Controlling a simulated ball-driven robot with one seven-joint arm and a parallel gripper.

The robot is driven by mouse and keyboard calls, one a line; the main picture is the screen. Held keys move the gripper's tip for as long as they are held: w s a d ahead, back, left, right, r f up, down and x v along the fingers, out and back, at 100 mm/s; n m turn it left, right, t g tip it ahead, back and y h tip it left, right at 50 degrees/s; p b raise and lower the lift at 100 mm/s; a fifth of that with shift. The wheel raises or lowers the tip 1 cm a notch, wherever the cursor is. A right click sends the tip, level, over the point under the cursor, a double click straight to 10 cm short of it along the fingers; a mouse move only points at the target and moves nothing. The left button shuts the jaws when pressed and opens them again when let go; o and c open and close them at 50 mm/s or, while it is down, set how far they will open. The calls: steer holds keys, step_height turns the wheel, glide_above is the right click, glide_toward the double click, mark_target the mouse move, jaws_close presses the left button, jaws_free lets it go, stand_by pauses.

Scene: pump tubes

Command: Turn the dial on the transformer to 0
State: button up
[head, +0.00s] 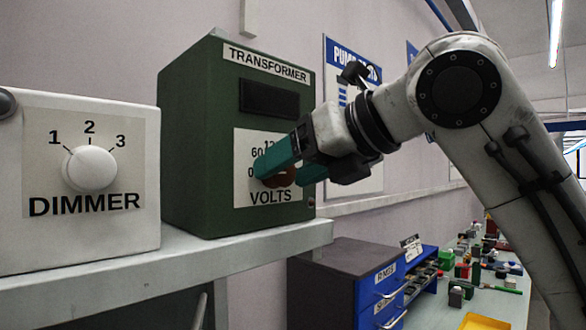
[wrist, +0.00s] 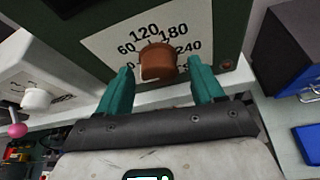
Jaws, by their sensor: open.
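The transformer (head: 187,140) is a dark green box on the shelf. Its brown dial (head: 282,178) sits on a white plate marked VOLTS, partly hidden by my gripper in the head view. In the wrist view the dial (wrist: 157,63) is in full view, with 60, 120, 180 and 240 readable around it. I cannot tell which number it points to. My gripper (wrist: 160,78) is open, its teal fingers one on each side of the dial with gaps between. In the head view my gripper (head: 284,165) reaches in from the right, tilted down toward the plate.
A white dimmer box (head: 80,240) with a white knob (head: 90,169) stands left of the transformer on the grey shelf (head: 150,275). A dark drawer cabinet (head: 345,262) is below right. A bench with many small parts lies further right. A pink ball (wrist: 17,130) shows at lower left.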

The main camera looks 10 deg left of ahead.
steer(key=b+v, duration=0.2)
steer(key=v, duration=0.8)
steer(key=shift+s+d+r, duration=0.15)
steer(key=shift+d, duration=0.2)
